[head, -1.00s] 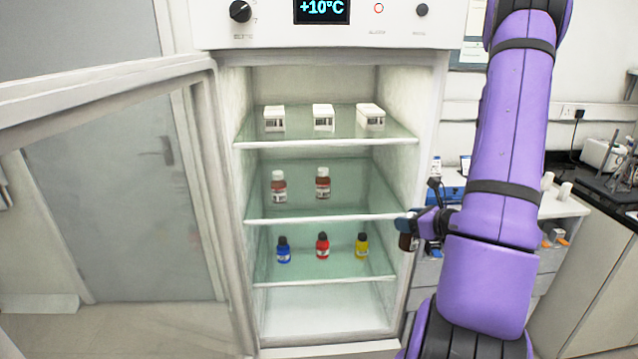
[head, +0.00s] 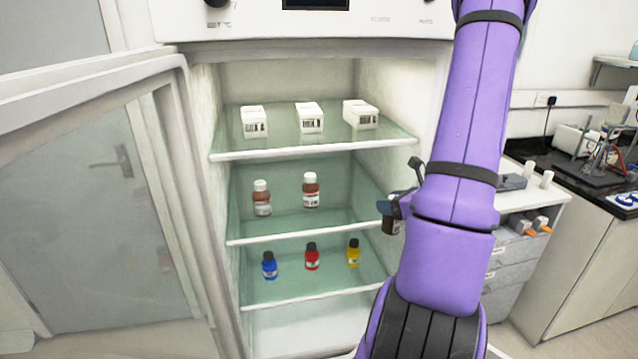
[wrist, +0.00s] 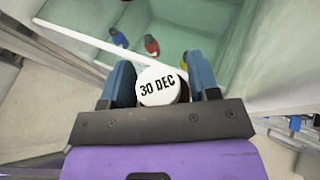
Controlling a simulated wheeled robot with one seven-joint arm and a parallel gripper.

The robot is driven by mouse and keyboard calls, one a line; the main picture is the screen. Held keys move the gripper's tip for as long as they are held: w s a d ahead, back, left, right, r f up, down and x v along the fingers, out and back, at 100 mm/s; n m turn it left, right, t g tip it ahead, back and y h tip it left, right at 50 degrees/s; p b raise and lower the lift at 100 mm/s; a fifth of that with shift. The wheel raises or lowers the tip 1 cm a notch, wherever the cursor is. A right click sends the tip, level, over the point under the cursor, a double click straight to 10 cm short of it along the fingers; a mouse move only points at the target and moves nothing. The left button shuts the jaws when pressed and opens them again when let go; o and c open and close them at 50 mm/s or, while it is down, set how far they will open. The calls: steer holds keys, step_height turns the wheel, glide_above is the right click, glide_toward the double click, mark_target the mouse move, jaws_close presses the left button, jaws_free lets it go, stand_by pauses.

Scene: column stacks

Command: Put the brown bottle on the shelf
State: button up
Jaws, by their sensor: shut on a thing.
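My gripper (wrist: 163,88) is shut on a brown bottle with a white cap (wrist: 161,86) marked "30 DEC". In the head view the bottle (head: 390,218) is partly hidden by my gripper and arm, in front of the cabinet's right edge. The open cabinet has a top shelf (head: 300,151), a middle shelf (head: 300,233) and a lower shelf (head: 320,294). Two brown bottles stand on the middle shelf, one at left (head: 262,198) and one near its centre (head: 311,190). The right part of that shelf is partly hidden behind my gripper.
Three white boxes (head: 311,117) stand on the top shelf. A blue (head: 269,266), a red (head: 312,257) and a yellow bottle (head: 353,253) stand on the lower shelf. The open glass door (head: 90,190) is at left. A bench with drawers (head: 515,260) is at right.

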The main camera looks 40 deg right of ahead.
steer(key=w, duration=1.6)
steer(key=shift+d, duration=0.15)
steer(key=shift+w+f, duration=0.2)
steer(key=shift+w, duration=0.1)
steer(key=shift+f, duration=0.1)
steer(key=shift+f, duration=0.2)
steer(key=o, duration=1.1)
steer(key=shift+s, duration=0.1)
steer(key=shift+r, duration=0.1)
